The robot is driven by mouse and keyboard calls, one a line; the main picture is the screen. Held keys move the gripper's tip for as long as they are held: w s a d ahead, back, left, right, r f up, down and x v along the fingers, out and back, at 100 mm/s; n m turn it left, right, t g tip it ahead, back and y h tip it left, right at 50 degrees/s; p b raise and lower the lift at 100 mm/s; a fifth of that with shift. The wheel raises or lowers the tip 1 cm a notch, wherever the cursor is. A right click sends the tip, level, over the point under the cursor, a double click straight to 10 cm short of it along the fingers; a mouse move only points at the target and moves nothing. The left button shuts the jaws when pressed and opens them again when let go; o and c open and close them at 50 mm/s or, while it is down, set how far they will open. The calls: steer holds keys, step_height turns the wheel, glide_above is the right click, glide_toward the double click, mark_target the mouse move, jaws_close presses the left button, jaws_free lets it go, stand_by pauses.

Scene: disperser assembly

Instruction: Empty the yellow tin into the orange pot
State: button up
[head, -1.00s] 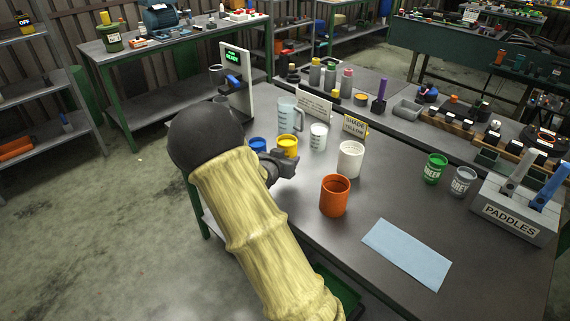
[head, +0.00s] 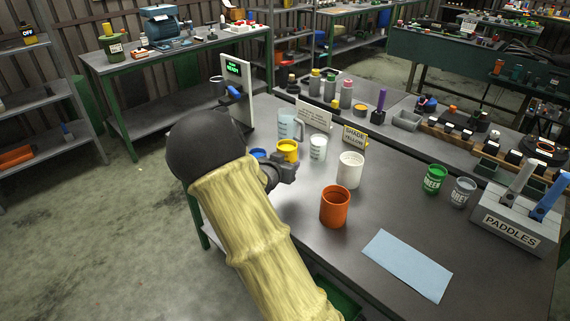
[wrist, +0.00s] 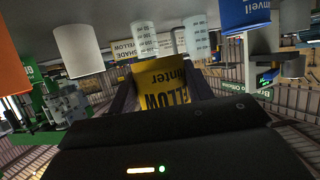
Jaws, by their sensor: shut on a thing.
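The yellow tin (head: 287,152) is upright near the table's left side in the head view, between the blue tin (head: 258,154) and a clear measuring beaker (head: 318,148). My gripper (head: 282,168) is shut on its near side. In the wrist view, which is upside down, the yellow tin (wrist: 165,88) with its "YELLOW" label sits between my fingers. The orange pot (head: 335,207) stands upright on the table, to the right of and nearer than the tin; its edge also shows in the wrist view (wrist: 12,55). The contents of tin and pot cannot be made out.
A white pot (head: 350,170) stands just behind the orange pot. A clear jug (head: 290,127) and a "SHADE YELLOW" sign (head: 354,136) are behind the tin. Green (head: 434,180) and grey (head: 462,191) tins and a paddle rack (head: 512,222) stand right. A blue sheet (head: 407,265) lies in front.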

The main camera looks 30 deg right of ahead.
mark_target(290, 141)
steer(key=shift+r, duration=0.1)
step_height(290, 141, up, 7)
steer(key=p, duration=0.5)
steer(key=shift+p, duration=0.35)
